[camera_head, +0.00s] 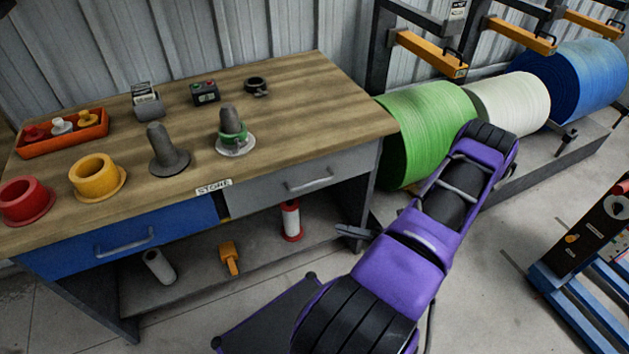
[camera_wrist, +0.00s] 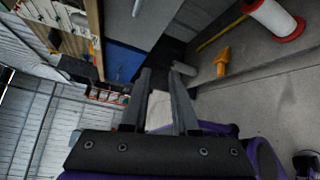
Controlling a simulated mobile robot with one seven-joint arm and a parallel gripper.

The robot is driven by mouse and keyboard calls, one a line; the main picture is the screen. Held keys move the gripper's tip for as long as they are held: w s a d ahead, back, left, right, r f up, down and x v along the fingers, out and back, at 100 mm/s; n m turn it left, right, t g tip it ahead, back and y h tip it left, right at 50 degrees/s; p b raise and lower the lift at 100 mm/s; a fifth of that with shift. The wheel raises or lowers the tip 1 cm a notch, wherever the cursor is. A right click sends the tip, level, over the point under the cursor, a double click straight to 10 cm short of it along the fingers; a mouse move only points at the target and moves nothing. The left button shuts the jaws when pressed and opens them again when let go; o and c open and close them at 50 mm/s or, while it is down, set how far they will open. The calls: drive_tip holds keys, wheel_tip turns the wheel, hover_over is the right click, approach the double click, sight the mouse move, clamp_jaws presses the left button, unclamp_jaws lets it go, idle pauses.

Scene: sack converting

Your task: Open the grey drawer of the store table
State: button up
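The store table (camera_head: 290,98) has a wooden top and a STORE label on its front edge. Its grey drawer (camera_head: 265,194) is at the right of the front and looks shut, with a bar handle (camera_head: 309,183). In the wrist view the grey drawer (camera_wrist: 155,25) is at the top, with its handle (camera_wrist: 137,7) at the frame edge. My gripper (camera_wrist: 163,72) is open, its two fingers apart with nothing held between them. In the head view a finger of my gripper (camera_head: 352,232) shows below and right of the grey drawer, apart from the handle; the rest is hidden by my arm.
The blue drawer (camera_head: 125,238) is left of the grey one. The lower shelf (camera_head: 205,287) holds a red-ended spool (camera_head: 291,221), an orange tool (camera_head: 229,258) and a white roll (camera_head: 159,266). A green roll (camera_head: 425,130) stands right of the table. Floor in front is clear.

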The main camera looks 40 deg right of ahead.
drive_tip(key=d+r+m+t+h, duration=0.1)
drive_tip(key=d+m+t+h, duration=0.25)
drive_tip(key=m+t, duration=0.2)
drive_tip(key=m+h, duration=0.1)
approach(312, 183)
drive_tip(key=x, duration=1)
drive_tip(key=shift+w+d+f, duration=0.1)
drive_tip(key=shift+f, duration=0.15)
drive_tip(key=shift+c, duration=0.3)
clamp_jaws()
idle(0.5)
